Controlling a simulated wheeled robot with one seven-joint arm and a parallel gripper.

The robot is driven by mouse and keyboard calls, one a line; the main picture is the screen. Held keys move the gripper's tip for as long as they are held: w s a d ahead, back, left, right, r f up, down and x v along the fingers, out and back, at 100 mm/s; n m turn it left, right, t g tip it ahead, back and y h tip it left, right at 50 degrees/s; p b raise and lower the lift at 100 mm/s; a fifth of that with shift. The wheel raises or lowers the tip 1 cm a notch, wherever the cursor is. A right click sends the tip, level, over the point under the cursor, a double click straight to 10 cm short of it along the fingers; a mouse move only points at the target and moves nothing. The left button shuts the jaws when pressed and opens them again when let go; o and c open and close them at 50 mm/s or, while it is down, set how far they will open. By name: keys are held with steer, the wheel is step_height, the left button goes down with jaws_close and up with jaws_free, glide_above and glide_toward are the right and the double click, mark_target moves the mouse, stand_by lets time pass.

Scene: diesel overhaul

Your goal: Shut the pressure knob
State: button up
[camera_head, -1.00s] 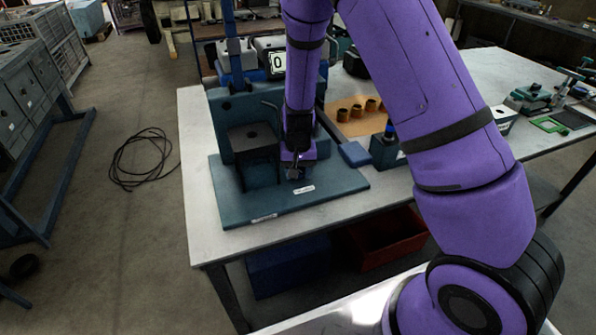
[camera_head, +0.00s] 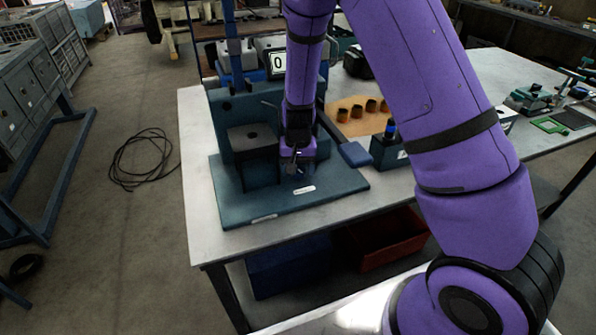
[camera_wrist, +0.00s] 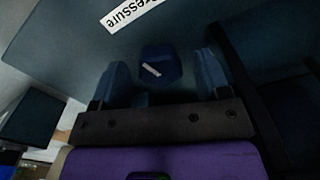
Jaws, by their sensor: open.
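The pressure knob (camera_wrist: 160,66) is a small dark blue knob with a white mark across its top, seen in the wrist view next to a white label (camera_wrist: 128,12) reading "Pressure". My gripper (camera_wrist: 162,78) is open, with one finger on each side of the knob and a visible gap at both sides. In the head view my gripper (camera_head: 293,164) points down over the teal base plate (camera_head: 235,208), behind the white label (camera_head: 304,190). The knob is hidden there by my gripper.
A dark block on the teal stand (camera_head: 252,138) is close on the left of my gripper. A blue block (camera_head: 355,154) and a dark box (camera_head: 386,152) are on the right. Brown cups stand on an orange mat (camera_head: 350,128) behind. The table's front left is clear.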

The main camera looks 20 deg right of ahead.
mark_target(298, 170)
step_height(298, 170, up, 9)
steer(key=shift+r, duration=0.2)
